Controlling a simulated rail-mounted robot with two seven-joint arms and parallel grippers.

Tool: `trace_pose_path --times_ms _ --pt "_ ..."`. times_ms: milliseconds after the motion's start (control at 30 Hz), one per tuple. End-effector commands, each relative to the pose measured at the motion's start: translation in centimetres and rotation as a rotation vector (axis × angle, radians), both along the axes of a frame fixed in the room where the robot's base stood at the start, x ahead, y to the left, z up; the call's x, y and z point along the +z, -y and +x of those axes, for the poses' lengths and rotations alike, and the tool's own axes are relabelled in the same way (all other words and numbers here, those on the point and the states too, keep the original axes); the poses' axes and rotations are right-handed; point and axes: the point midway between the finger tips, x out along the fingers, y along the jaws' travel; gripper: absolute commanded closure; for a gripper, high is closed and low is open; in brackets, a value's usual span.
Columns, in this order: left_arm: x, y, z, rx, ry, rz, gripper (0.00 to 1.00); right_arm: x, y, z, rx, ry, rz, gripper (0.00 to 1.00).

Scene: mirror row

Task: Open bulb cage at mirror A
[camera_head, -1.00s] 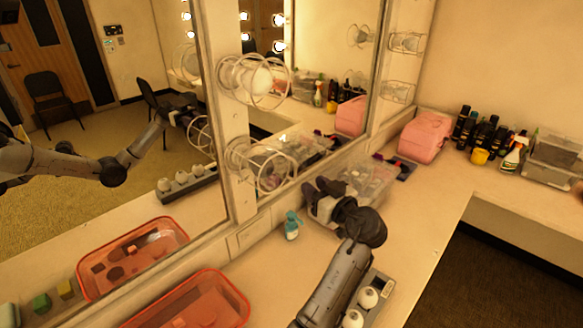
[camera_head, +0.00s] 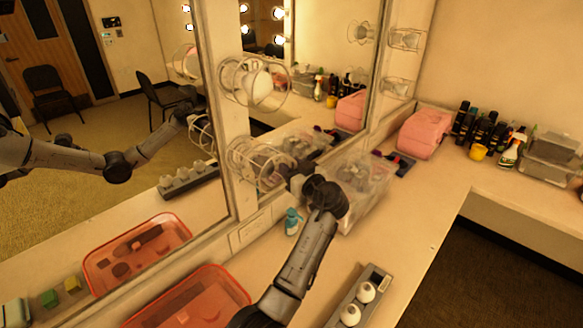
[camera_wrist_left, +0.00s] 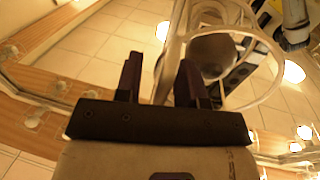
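Two round wire bulb cages stand on the white post between the mirrors: an upper cage (camera_head: 228,82) around a pale bulb, and a lower cage (camera_head: 238,168). My left gripper (camera_head: 293,184) is at the right side of the lower cage, close to its rim; contact cannot be told. In the left wrist view the gripper's two dark fingers (camera_wrist_left: 160,72) are apart, with a pale bar of the cage (camera_wrist_left: 222,106) showing between or behind them. An unlit grey bulb (camera_wrist_left: 212,52) shows inside that cage. Whether the cage is latched cannot be seen. My right gripper is not in view.
A clear plastic bin (camera_head: 368,190) stands just right of my gripper. A blue bottle (camera_head: 292,222) is below it. A red tray (camera_head: 240,287) and a grey holder (camera_head: 377,283) with white bulbs lie on the counter. A pink case (camera_head: 424,135) stands farther back.

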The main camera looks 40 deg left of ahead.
Motion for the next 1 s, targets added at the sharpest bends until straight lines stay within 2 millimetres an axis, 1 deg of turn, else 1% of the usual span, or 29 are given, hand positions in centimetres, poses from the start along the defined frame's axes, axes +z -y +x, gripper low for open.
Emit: trace_pose_path --times_ms 100,467,767,1000 --pt "0.0 0.01 0.0 0.0 0.0 0.0 0.65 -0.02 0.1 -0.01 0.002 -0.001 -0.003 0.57" --pt "-0.06 0.09 0.07 -0.003 -0.001 0.0 0.99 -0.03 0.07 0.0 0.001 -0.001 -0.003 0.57" --pt "-0.17 0.2 0.17 -0.009 -0.002 -0.001 1.0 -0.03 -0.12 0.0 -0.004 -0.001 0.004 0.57" --pt "-0.25 0.97 -0.03 -0.045 -0.003 -0.002 1.0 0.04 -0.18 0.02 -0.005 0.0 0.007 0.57"
